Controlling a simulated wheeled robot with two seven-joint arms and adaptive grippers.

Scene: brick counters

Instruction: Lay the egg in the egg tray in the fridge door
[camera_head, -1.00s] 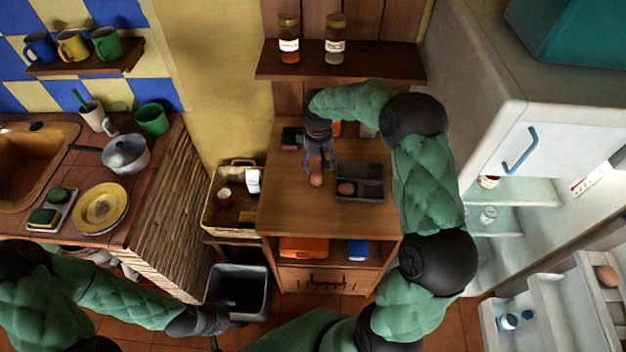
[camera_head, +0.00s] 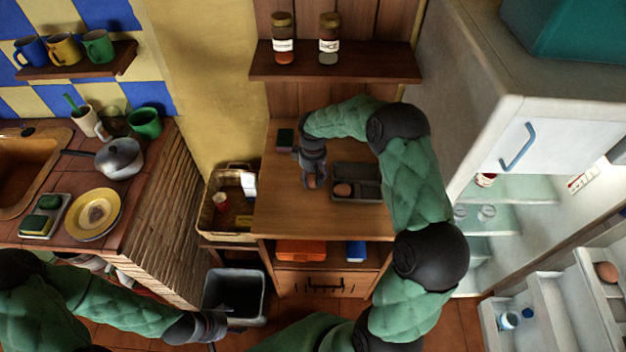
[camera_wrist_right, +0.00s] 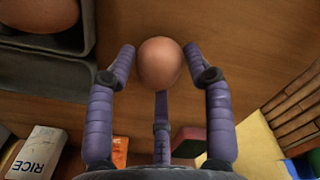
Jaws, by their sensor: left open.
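A brown egg (camera_head: 311,182) stands on the wooden cabinet top, partly hidden by my right gripper (camera_head: 312,176). In the right wrist view the egg (camera_wrist_right: 160,63) is between the spread fingers of my right gripper (camera_wrist_right: 158,62), with narrow gaps at its sides. Another egg (camera_head: 343,190) lies in a dark divided container (camera_head: 370,170) beside it. The fridge door (camera_head: 545,300) is open at the lower right; a brown egg (camera_head: 607,271) sits in its upper rack, the egg tray (camera_head: 598,300). My left gripper (camera_head: 218,326) is open and empty, low by the grey bin.
A wall shelf (camera_head: 335,65) with two jars overhangs the back of the cabinet. A basket (camera_head: 222,221) and a grey bin (camera_head: 235,282) stand to the left. The fridge body (camera_head: 470,110) stands right.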

